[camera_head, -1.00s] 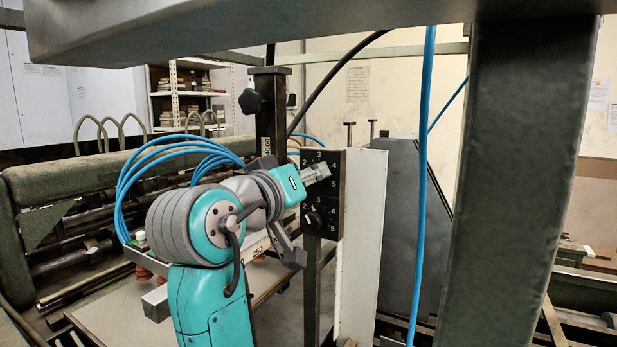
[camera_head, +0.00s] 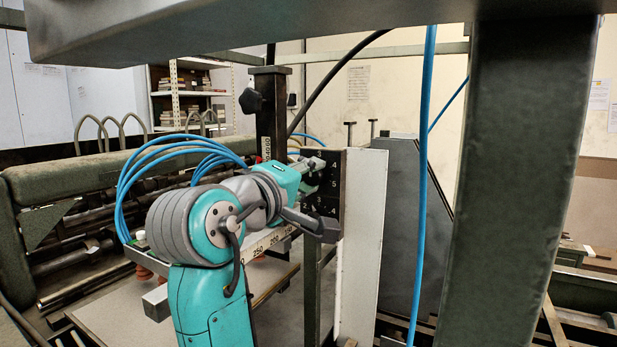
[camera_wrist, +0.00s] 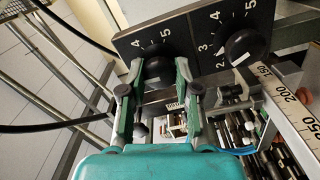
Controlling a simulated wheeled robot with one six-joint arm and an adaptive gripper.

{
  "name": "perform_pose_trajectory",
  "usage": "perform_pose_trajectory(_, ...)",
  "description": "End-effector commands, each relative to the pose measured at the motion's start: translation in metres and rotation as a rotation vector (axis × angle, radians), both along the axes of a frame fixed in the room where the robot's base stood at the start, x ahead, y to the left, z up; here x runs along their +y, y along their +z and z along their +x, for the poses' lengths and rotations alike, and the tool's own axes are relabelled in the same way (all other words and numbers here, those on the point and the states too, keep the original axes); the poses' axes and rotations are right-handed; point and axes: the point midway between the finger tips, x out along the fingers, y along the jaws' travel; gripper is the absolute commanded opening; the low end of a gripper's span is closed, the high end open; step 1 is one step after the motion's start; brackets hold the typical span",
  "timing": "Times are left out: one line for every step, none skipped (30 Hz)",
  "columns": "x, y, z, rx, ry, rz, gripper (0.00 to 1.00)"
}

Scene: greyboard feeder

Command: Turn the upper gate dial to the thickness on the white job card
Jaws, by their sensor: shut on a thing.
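The dark dial plate (camera_head: 329,205) stands upright in front of my arm, with white numbers. In the wrist view the plate (camera_wrist: 195,35) carries two round black knobs. My gripper (camera_wrist: 158,78) has its fingers on either side of the upper gate dial (camera_wrist: 157,68), shut on it. Numbers 4 and 5 show beside this dial; its pointer is hidden. The lower dial (camera_wrist: 246,46) is free, its white mark pointing toward the low numbers. In the head view my gripper (camera_head: 313,173) covers the upper dial. I cannot make out the white job card.
A pale panel (camera_head: 361,248) stands just right of the dial plate. A blue hose (camera_head: 423,170) hangs in front, and a thick green post (camera_head: 505,190) fills the right. A numbered scale bar (camera_wrist: 292,100) runs close by the lower dial.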

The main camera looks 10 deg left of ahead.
Motion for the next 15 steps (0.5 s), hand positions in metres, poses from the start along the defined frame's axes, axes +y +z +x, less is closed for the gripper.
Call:
perform_pose_trajectory(0.0007, -0.0004, 0.0001, 0.005, 0.001, -0.013, 0.0)
perform_pose_trajectory(0.0007, -0.0005, 0.0001, 0.008, 0.001, -0.02, 0.0)
perform_pose_trajectory(0.0007, -0.0005, 0.0001, 0.011, 0.001, -0.028, 0.0)
perform_pose_trajectory(0.0007, -0.0005, 0.0001, 0.013, 0.001, -0.033, 0.0)
perform_pose_trajectory(0.0007, -0.0005, 0.0001, 0.014, 0.001, -0.037, 0.0)
perform_pose_trajectory(0.0007, -0.0006, 0.0002, 0.016, 0.001, -0.041, 0.0)
perform_pose_trajectory(0.0007, -0.0006, 0.0002, 0.016, 0.001, -0.043, 0.0)
perform_pose_trajectory(0.0007, -0.0006, 0.0002, 0.017, 0.001, -0.045, 0.0)
perform_pose_trajectory(0.0007, -0.0006, 0.0002, 0.018, 0.001, -0.047, 0.0)
perform_pose_trajectory(0.0007, -0.0006, 0.0002, 0.018, 0.001, -0.048, 0.0)
perform_pose_trajectory(0.0008, -0.0006, 0.0002, 0.018, 0.001, -0.048, 0.0)
perform_pose_trajectory(0.0008, -0.0006, 0.0002, 0.018, 0.001, -0.049, 0.0)
perform_pose_trajectory(0.0008, -0.0006, 0.0002, 0.018, 0.001, -0.049, 0.0)
perform_pose_trajectory(0.0008, -0.0007, 0.0002, 0.018, 0.001, -0.048, 0.0)
perform_pose_trajectory(0.0008, -0.0007, 0.0002, 0.018, 0.001, -0.048, 0.0)
